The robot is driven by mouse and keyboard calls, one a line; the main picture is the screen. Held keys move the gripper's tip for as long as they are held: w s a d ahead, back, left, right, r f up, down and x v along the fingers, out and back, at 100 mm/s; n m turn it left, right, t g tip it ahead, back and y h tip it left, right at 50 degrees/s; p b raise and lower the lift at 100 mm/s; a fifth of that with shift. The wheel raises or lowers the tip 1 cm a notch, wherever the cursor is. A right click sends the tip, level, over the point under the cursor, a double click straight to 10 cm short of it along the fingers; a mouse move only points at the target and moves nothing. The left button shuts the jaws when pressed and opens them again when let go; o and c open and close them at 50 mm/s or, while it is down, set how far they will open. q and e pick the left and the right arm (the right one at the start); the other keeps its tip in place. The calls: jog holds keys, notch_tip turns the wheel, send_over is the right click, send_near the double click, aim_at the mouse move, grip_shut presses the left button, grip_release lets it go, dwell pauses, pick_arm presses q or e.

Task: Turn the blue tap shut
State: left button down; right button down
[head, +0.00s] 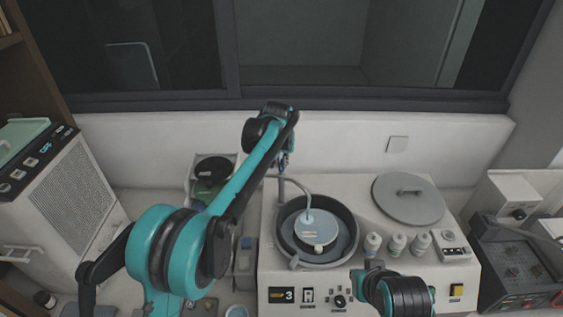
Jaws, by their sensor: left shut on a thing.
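My left gripper (284,161) hangs from the wrist of my teal arm at the back of the press, close to the white wall. It looks small and dark, and its fingers are shut on the blue tap, which is mostly hidden by them. Only a small bluish patch shows there, so the tap's angle cannot be told. A pale curved pipe (296,184) runs from just below the gripper down into the round bowl of the press. Part of my right arm shows at the bottom right of centre; its gripper cannot be made out.
The white press (270,255) holds a dark round bowl (345,215) with a light-blue disc (315,228). A grey lid (408,200) lies at its right, with several small bottles (397,245) in front. A dark power unit (515,262) stands right and a vented cabinet (70,205) left.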

pick_arm(q)
jog(key=m, duration=0.2)
jog(key=m+h, duration=0.1)
jog(key=m, duration=0.1)
jog(key=shift+w+a+h, duration=0.1)
jog(key=shift+a+h, duration=0.1)
jog(key=shift+h, duration=0.1)
jog(key=m, duration=0.2)
jog(key=m+g+h+p, duration=0.1)
jog(key=m, duration=0.1)
jog(key=shift+w+a+r+m, duration=0.1)
jog(key=shift+w+a+m, duration=0.1)
jog(key=shift+m, duration=0.1)
jog(key=m+g+h+p, duration=0.1)
jog(key=m+g, duration=0.1)
jog(key=m, duration=0.2)
jog(key=shift+w+m+p, duration=0.1)
jog(key=shift+m+p, duration=0.2)
jog(key=shift+p, duration=0.1)
jog(key=shift+w+m+g+h+p, duration=0.15)
jog(key=shift+m+g+p, duration=0.25)
jog(key=shift+m, duration=0.5)
jog(key=shift+m+g+h+p, duration=0.15)
jog(key=shift+m+g+p, duration=0.25)
jog(key=shift+m, duration=0.5)
jog(key=c, duration=1.6)
grip_release()
jog(key=shift+a, duration=0.1)
